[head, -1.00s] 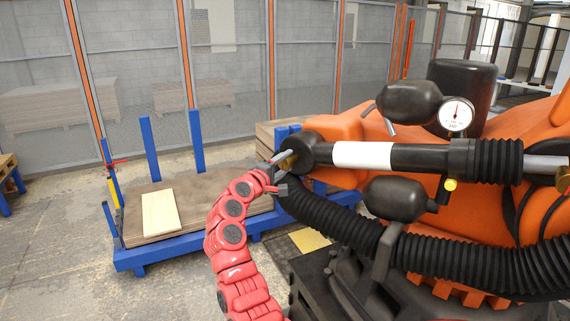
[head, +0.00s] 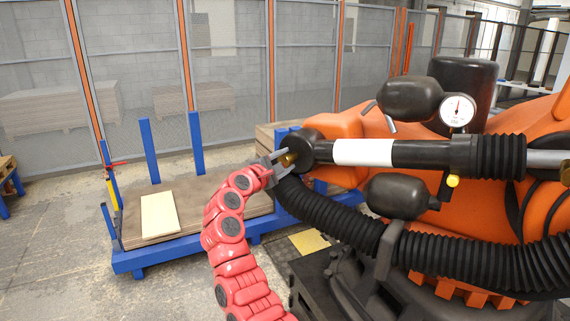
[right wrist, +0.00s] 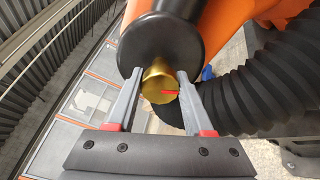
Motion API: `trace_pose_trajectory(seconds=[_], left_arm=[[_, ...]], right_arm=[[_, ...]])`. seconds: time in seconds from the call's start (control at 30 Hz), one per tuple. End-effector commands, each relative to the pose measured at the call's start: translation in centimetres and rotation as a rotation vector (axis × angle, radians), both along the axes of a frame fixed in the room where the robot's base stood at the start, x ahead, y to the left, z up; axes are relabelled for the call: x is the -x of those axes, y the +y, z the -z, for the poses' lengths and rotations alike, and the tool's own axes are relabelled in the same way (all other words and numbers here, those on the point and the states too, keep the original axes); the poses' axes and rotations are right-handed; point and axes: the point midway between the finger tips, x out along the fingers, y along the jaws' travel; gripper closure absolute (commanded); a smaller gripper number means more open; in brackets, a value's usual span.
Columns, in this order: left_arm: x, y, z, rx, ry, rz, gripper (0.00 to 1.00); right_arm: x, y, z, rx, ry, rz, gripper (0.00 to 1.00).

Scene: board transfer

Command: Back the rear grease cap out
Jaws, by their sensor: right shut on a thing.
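The rear grease cap (head: 288,159) is a small brass cylinder at the left end of the black cylinder (head: 420,154) on the orange machine. In the right wrist view the cap (right wrist: 157,80) sits at the middle of the cylinder's round black end, with a red mark on its face. My right gripper (head: 280,157), on the red arm, is shut on the cap, one grey finger on each side. In the right wrist view its fingertips (right wrist: 158,75) reach close to the black end face. Whether any thread shows is too small to tell. My left gripper is not in view.
A ribbed black hose (head: 335,220) curves below the cylinder, close to my right gripper. A pressure gauge (head: 458,110) and dark round tanks (head: 408,98) are mounted above. A blue cart (head: 190,256) with a pale board (head: 159,214) stands behind at the left.

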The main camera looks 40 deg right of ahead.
Motion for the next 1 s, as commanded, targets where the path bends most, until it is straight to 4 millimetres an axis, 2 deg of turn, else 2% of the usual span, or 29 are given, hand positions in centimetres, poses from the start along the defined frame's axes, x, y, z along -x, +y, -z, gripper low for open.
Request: trace_pose_trajectory(seconds=[0.37,1.0], left_arm=[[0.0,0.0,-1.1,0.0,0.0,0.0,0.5],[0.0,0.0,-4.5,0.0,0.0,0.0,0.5]], right_arm=[[0.0,0.0,0.0,0.054,0.356,0.001,1.0],[-0.1,0.1,-0.1,0.156,0.957,-0.001,1.0]])
